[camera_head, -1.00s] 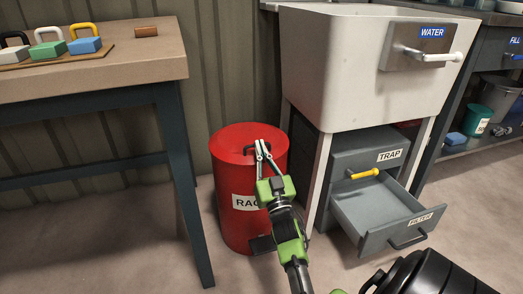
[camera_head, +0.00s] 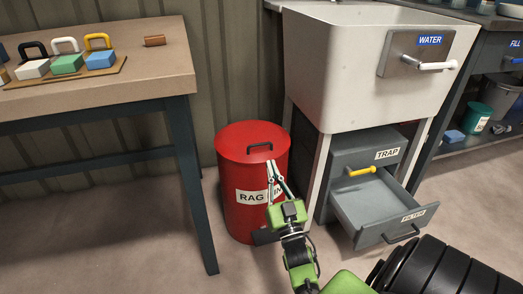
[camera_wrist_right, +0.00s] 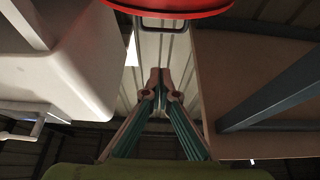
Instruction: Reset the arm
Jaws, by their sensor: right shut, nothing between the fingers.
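My right gripper (camera_head: 270,164) is in front of the red rag bin (camera_head: 237,213), below its lid handle (camera_head: 260,147). Its fingers are together with nothing between them. In the right wrist view the fingertips (camera_wrist_right: 160,78) meet in the middle, and the bin's red rim (camera_wrist_right: 170,6) shows at the top edge. The bin's lid is on, and the gripper covers part of its label. My left gripper is not in view.
A workbench (camera_head: 150,85) with several padlock-like blocks on a board stands at left. A white sink (camera_head: 340,60) marked WATER stands at right. Under it, the grey FILTER drawer (camera_head: 372,205) is open, below the shut TRAP drawer (camera_head: 365,153).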

